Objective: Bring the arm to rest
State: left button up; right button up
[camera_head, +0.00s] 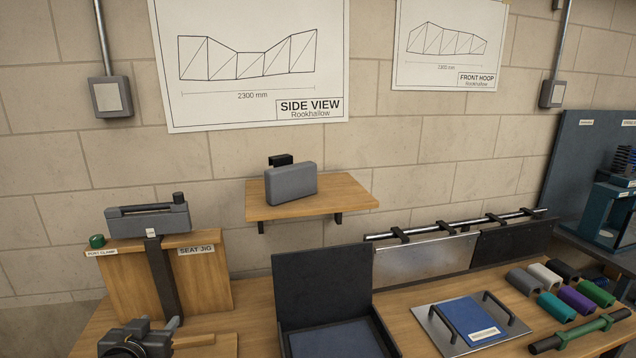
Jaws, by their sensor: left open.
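My left gripper (158,327) shows at the bottom left, low in front of the wooden seat jig board (205,278). Its jaws are open, and I see nothing held between them. Part of the gripper and most of its arm are cut off by the lower edge. My right gripper is not in view.
A grey clamp-like block (150,219) sits atop the jig, beside a green knob (97,241). An open dark case (322,284) stands mid-bench. A wall shelf (340,196) holds a grey box (291,184).

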pick_arm(q)
jog(key=s+d+f+m+g+h, duration=0.1)
jog(key=s+d+f+g, duration=0.3)
jog(key=s+f, duration=0.8)
jog(key=s+d+f+m+g+h, duration=0.1)
jog(key=s+d+f+g, duration=0.15)
jog(key=s+f, duration=0.5)
jog(key=s+d+f+m+g, duration=0.1)
jog(key=s+f+g, duration=0.35)
jog(key=s, duration=0.55)
jog(key=s+f+b+x, duration=0.1)
jog(key=s+x, duration=0.2)
jog(key=x, duration=0.9)
jog(key=s+x, duration=0.3)
jog(key=x, duration=0.9)
jog(key=s+a+f+g+b, duration=0.1)
jog(key=s+a+f, duration=0.1)
jog(key=s+f, duration=1.5)
notch_tip(320, 180, down, 3)
jog(key=shift+a+g, duration=0.35)
jog(key=shift+g, duration=0.05)
